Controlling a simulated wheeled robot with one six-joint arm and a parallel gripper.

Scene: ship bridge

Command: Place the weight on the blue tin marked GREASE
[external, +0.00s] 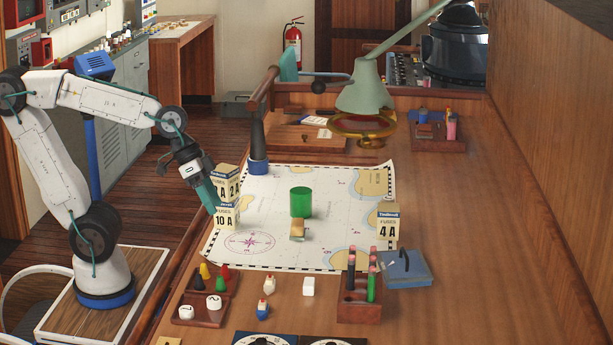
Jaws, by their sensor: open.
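I see no tin with a readable GREASE label, and nothing I can surely name as the weight. My gripper (209,198) is open, pointing down at the chart's left edge beside the stacked fuse boxes. The boxes partly overlap its tips in the picture, so I cannot tell if they touch.
The fuse boxes (226,216) stand at the chart's left, another fuse box (388,221) at its right. A pen rack (359,309) and a tray of pieces (206,310) stand in front. A green lamp (363,92) overhangs the back. The right tabletop (500,240) is clear.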

